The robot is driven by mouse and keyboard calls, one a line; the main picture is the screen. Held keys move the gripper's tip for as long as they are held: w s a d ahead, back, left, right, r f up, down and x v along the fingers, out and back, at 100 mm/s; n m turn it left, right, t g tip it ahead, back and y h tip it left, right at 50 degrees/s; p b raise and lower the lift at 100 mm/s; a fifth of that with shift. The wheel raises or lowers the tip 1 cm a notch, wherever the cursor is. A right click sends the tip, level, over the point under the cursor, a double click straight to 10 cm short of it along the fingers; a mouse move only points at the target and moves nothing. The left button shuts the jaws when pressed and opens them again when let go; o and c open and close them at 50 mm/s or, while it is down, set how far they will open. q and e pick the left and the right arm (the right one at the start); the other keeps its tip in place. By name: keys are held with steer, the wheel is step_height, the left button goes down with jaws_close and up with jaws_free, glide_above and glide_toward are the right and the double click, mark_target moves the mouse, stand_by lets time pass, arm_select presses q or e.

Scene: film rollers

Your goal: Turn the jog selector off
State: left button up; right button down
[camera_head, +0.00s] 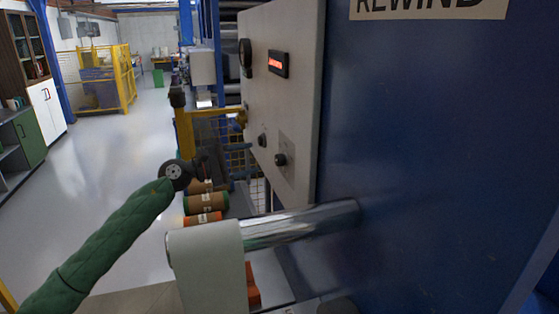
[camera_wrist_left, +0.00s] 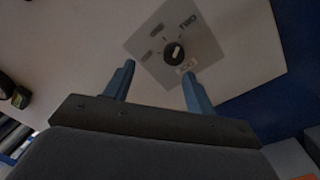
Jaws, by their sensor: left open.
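The jog selector appears to be the black knob (camera_head: 280,159) on a grey label plate, low on the light control panel (camera_head: 290,100) in the head view. In the left wrist view the knob (camera_wrist_left: 173,52) sits on its tilted plate with a pale pointer mark; the small labels around it are hard to read. My left gripper (camera_head: 204,163) is left of the panel in the head view, apart from the knob. In the left wrist view its blue fingers (camera_wrist_left: 158,70) are spread and empty, with the knob beyond them. My right gripper is not in view.
A blue machine wall (camera_head: 440,150) fills the right. Open floor (camera_head: 110,160) lies left.

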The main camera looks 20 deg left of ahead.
mark_target(275, 161)
arm_select(q)
steer(key=d+m+p, duration=0.1)
steer(key=d, duration=0.1)
steer(key=w+d+m+g+p, duration=0.1)
steer(key=m, duration=0.1)
steer(key=w+d+f+m+p, duration=0.1)
steer(key=d+p, duration=0.1)
steer(key=shift+w+d, duration=0.25)
steer(key=shift+d, duration=0.05)
steer(key=shift+p+x, duration=0.4)
steer(key=shift+x, duration=0.5)
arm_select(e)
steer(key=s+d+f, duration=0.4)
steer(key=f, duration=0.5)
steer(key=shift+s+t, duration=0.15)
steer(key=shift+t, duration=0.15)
arm_select(q)
steer(key=shift+f, duration=0.1)
steer(key=shift+c, duration=0.2)
steer(key=c, duration=0.9)
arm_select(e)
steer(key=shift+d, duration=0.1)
